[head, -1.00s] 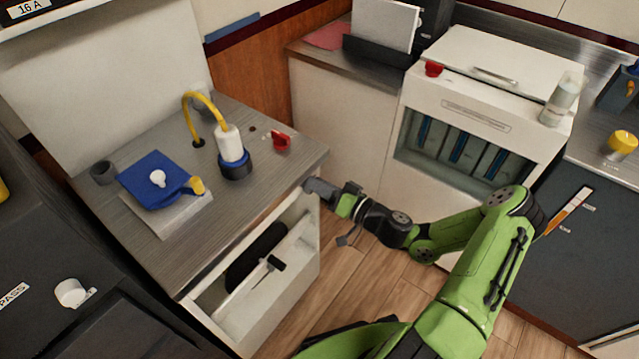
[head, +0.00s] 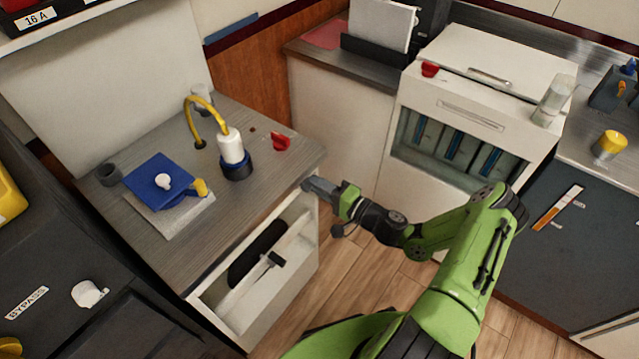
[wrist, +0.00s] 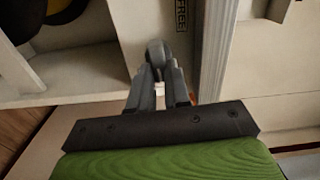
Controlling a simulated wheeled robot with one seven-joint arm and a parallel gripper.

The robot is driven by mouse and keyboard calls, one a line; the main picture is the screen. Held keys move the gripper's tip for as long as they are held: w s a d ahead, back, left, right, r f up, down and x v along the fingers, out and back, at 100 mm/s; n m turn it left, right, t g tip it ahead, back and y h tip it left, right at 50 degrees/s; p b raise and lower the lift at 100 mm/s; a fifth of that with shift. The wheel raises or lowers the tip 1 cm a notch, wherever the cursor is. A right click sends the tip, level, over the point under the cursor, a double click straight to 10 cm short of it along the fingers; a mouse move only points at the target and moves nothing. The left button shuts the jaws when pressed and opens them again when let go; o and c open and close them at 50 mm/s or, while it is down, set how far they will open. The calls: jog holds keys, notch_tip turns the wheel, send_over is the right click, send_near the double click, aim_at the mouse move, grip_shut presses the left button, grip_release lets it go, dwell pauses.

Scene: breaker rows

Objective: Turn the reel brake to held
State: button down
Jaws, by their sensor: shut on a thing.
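My gripper (head: 309,185) is at the front right edge of the wood-topped cabinet, just under the top. In the wrist view my gripper (wrist: 158,72) has its fingers closed around a dark grey rounded knob (wrist: 156,50), which I take to be the reel brake handle. A label reading FREE (wrist: 181,14) is on the pale panel right beside the knob. The knob's base and any other label are hidden or out of view. A dark and yellow round part, perhaps the reel (wrist: 62,22), shows at the upper left.
The cabinet's open front (head: 225,300) holds a black round shape (head: 256,255) and a black-ended lever (head: 276,260). On its top (head: 230,215) are a blue valve-like block (head: 158,182), a white-and-blue plug (head: 233,150) and a red knob (head: 281,142). Wooden floor (head: 350,262) is clear below my arm.

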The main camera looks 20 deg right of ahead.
jog(key=shift+f+m, duration=0.1)
jog(key=shift+m, duration=0.3)
jog(key=c, duration=1.1)
grip_release()
jog(key=shift+d, duration=0.1)
jog(key=p+v, duration=0.2)
jog(key=v, duration=1.3)
jog(key=shift+s+d, duration=0.2)
jog(key=shift+s, duration=0.15)
